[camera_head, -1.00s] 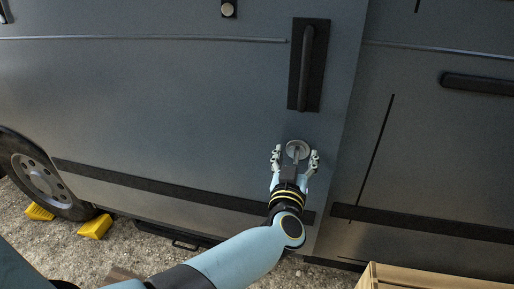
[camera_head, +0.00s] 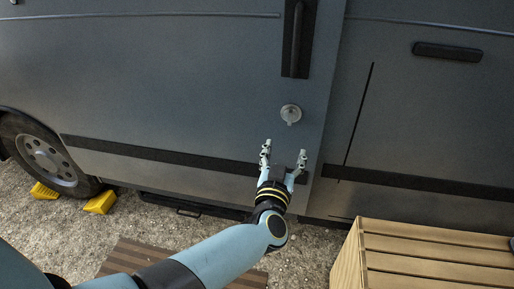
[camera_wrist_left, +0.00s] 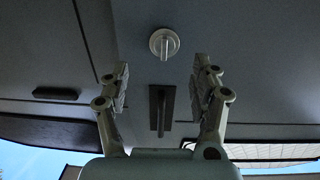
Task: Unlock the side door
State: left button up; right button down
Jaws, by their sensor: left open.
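The round silver lock knob (camera_head: 291,113) sits on the grey side door (camera_head: 200,90), below the black vertical door handle (camera_head: 298,40). Its small thumb tab points down in the head view. My left gripper (camera_head: 284,150) is open and empty, below the knob and apart from it. In the left wrist view the knob (camera_wrist_left: 164,43) shows beyond the open fingers (camera_wrist_left: 160,82), with the black handle (camera_wrist_left: 161,110) between them in the picture. My right gripper is not in view.
A slatted wooden crate or bench (camera_head: 420,255) stands at the lower right. Yellow wheel chocks (camera_head: 101,202) sit by the wheel (camera_head: 45,155). A striped brown mat (camera_head: 150,262) lies on the gravel. A black step (camera_head: 185,208) runs under the door.

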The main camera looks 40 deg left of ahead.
pick_arm(q)
jog(key=s+d+f+m+g+h+b, duration=0.1)
jog(key=s+f, duration=0.3)
jog(key=f, duration=0.6)
jog(key=s+d+f+m+g+h+b, duration=0.1)
jog(key=s+f+m+g+h+b, duration=0.1)
jog(key=f, duration=0.8)
jog(key=s+d+f+m+g+h+b, duration=0.1)
jog(key=s+f+m+h+b, duration=0.1)
jog(key=s+f, duration=0.5)
jog(key=shift+d+f+g+h+b, duration=0.35)
jog(key=shift+f+h+b, duration=0.55)
jog(key=shift+f+b, duration=0.5)
jog(key=shift+s+f, duration=0.1)
jog(key=s+a+f+g, duration=0.2)
jog(key=s+f+g, duration=0.1)
jog(key=s, duration=0.7)
jog(key=s+a+f+g, duration=0.1)
jog(key=s+f+g, duration=0.2)
jog(key=s+f, duration=0.3)
jog(key=s+a+f+m+g, duration=0.1)
jog(key=s+f+g, duration=0.3)
jog(key=s, duration=1.2)
jog(key=shift+a+f+h, duration=0.3)
jog(key=shift+a+f, duration=0.2)
jog(key=shift+a, duration=0.35)
jog(key=shift+s, duration=0.2)
jog(key=shift+c, duration=0.4)
